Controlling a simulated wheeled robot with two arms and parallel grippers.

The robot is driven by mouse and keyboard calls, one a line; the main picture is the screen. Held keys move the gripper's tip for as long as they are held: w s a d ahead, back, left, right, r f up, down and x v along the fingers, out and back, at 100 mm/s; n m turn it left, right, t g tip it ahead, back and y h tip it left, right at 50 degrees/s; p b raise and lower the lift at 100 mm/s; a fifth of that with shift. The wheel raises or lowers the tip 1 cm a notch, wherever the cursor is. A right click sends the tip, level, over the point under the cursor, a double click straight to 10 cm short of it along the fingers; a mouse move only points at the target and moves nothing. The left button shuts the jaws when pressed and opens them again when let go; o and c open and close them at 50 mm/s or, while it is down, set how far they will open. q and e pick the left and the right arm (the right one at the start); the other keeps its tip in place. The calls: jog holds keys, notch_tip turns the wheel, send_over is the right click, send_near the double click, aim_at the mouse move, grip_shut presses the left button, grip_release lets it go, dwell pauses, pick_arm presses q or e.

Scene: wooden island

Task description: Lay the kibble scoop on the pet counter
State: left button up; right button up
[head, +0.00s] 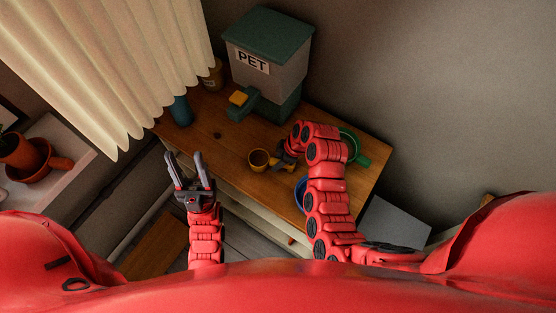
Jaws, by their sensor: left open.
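The pet counter (213,140) is a wooden top along the wall. A yellow-brown cup (259,160), which looks like the kibble scoop, is over or on its middle, with an orange handle-like part on its right. My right gripper (284,160) is at that part, largely hidden by its own arm; whether its fingers are closed on it, and whether the scoop touches the counter, I cannot tell. My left gripper (189,170) is open and empty, in front of the counter's left front edge.
A green-lidded PET bin (265,62) stands at the back, with a yellow piece (238,98) at its front. A blue cup (181,111) and a jar (213,76) stand left. A green bowl (350,146) and a blue bowl (300,192) are by my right arm.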

jog(key=o, duration=0.3)
jog(key=shift+r, duration=0.1)
jog(key=shift+r, duration=0.2)
jog(key=shift+w+d+r, duration=0.1)
jog(key=shift+d+r, duration=0.05)
jog(key=shift+r, duration=0.1)
jog(key=v, duration=0.3)
jog(key=p+v, duration=0.1)
jog(key=v, duration=0.1)
jog(key=shift+r, duration=0.4)
jog(key=shift+p+v, duration=2.75)
jog(key=shift+p, duration=0.15)
